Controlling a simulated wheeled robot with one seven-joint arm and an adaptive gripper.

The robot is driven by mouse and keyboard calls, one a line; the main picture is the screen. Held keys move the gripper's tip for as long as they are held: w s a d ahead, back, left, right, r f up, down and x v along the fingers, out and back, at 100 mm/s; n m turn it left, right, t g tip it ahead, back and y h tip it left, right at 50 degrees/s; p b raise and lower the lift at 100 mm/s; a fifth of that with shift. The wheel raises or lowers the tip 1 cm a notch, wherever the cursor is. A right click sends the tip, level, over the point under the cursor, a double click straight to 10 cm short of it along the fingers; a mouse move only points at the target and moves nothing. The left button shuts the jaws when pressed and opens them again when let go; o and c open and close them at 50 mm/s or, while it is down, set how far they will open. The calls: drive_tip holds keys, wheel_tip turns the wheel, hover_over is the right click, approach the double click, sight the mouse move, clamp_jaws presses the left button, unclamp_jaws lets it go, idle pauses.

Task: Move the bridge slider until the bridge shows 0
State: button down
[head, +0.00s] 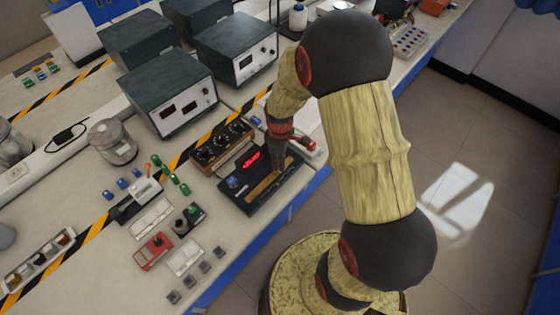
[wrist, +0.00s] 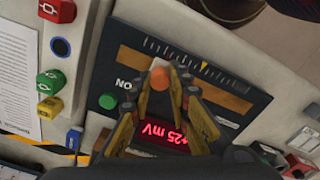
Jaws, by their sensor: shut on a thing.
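The bridge (head: 240,200) is a dark panel on the bench, with a tan scale strip (head: 262,187) and a red display (head: 251,159). In the wrist view the display (wrist: 152,133) appears upside down and seems to read +25 mV. The scale strip (wrist: 228,82) has tick marks and a yellow triangle (wrist: 204,65) near its middle. The orange slider knob (wrist: 159,78) stands left of that triangle in the wrist view. My gripper (wrist: 160,82) is shut on the knob, one finger on each side. In the head view my gripper (head: 278,150) is over the panel and hides the knob.
A wooden box with black dials (head: 222,145) stands directly behind the bridge. A green button (wrist: 108,101) is on the panel. Coloured connectors and small modules, including a red one (head: 153,251), lie to the left. Grey instruments (head: 168,92) stand behind. The bench's front edge is close.

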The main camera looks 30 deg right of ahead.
drive_tip(key=shift+w+d+p, duration=0.15)
drive_tip(key=shift+d+p, duration=0.15)
drive_tip(key=c, duration=1.7)
unclamp_jaws()
drive_tip(key=shift+o, duration=0.2)
wheel_tip(320, 180, up, 12)
drive_tip(key=shift+a, duration=0.1)
